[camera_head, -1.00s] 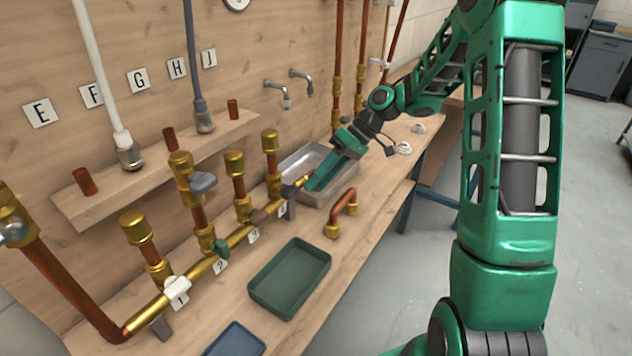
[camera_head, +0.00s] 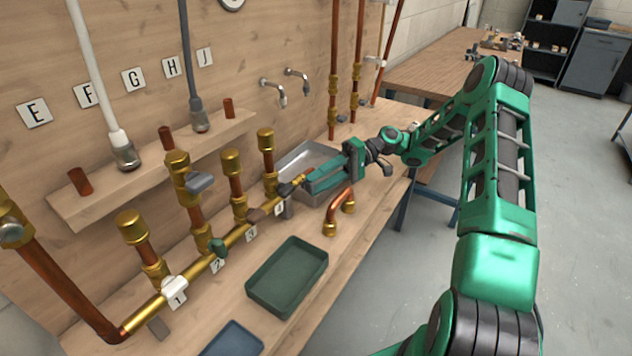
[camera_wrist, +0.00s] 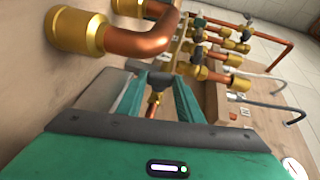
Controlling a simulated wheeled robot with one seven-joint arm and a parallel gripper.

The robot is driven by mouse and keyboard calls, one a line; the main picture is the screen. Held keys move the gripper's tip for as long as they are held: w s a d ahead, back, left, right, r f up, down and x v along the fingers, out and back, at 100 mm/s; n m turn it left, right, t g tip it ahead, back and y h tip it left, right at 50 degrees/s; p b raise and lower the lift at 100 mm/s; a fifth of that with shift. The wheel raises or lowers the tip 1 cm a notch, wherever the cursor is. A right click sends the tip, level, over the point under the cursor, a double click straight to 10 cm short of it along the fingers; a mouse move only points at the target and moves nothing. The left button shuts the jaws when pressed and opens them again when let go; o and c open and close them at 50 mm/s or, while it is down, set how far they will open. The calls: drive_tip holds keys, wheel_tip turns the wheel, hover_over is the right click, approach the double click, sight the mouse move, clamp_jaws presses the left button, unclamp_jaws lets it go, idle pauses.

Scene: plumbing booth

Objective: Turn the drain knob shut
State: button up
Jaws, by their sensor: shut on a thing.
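The drain knob (camera_wrist: 161,79) is a small dark handle at the far end of the brass manifold (camera_head: 230,242). In the wrist view it lies between the tips of my two green fingers. My gripper (camera_head: 303,184) is shut on it; it also shows in the wrist view (camera_wrist: 160,84). A short copper and brass outlet (camera_wrist: 153,102) shows between the fingers, nearer the palm. In the head view the fingers partly hide this end, and the knob's exact angle is hard to tell.
A grey metal basin (camera_head: 293,161) stands behind the gripper. A bent copper pipe (camera_head: 337,204) with brass ends lies close beside the fingers. A green tray (camera_head: 288,278) and a blue tray (camera_head: 236,341) lie nearer. Several capped risers stand along the manifold.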

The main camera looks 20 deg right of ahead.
drive_tip(key=shift+w+d+f+m+y, duration=0.2)
drive_tip(key=shift+m+y, duration=0.1)
drive_tip(key=shift+y, duration=0.1)
idle(0.3)
drive_tip(key=o, duration=1.1)
drive_tip(key=shift+s+a, duration=0.1)
